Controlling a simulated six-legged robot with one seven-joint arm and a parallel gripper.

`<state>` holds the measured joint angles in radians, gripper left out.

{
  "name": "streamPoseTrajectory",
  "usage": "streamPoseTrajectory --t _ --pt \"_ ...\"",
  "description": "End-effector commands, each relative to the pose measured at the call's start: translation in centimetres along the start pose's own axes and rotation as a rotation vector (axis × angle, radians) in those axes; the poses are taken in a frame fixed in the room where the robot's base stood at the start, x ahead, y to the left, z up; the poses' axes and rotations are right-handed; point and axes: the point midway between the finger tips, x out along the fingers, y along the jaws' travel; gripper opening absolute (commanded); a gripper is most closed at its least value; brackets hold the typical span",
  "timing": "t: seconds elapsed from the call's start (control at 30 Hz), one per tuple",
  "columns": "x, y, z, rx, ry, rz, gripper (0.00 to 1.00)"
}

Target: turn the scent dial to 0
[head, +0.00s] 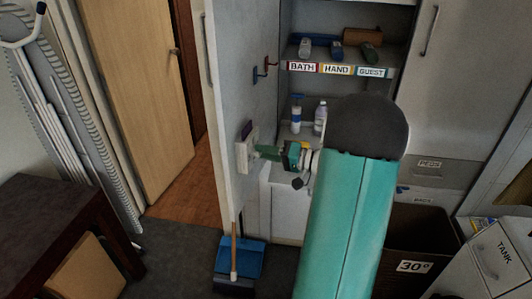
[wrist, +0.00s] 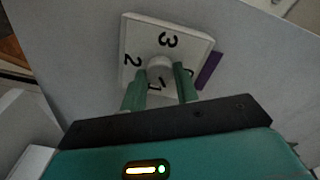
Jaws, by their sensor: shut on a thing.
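The scent dial is a pale square plate (wrist: 192,34) with a round white knob (wrist: 159,63) at its middle. In the head view the plate (head: 242,157) is fixed to the side of the open door panel. In the wrist view, 3 is at the top, 2 at the left and 1 below the knob. A mark at the right is partly hidden by a finger, so I cannot read it. My gripper (wrist: 161,84) has its green fingers shut on the knob. It also reaches the dial from the right in the head view (head: 258,152). The knob's pointer is not clear.
A purple piece (wrist: 209,69) sits beside the plate. Red and blue hooks (head: 262,71) are on the same panel. Shelves labelled BATH, HAND and GUEST (head: 335,69) hold items; bottles (head: 320,117) stand below. A blue dustpan (head: 240,259) is on the floor.

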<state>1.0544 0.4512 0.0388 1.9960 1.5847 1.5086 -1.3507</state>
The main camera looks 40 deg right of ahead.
Motion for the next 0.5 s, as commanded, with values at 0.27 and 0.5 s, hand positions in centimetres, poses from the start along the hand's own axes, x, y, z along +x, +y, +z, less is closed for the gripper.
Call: streamPoseTrajectory --t 0.27,0.5 --pt "0.00 0.00 0.04 -0.262 0.007 -0.002 0.07" --pt "0.02 0.01 0.05 -0.490 0.012 -0.003 0.07"
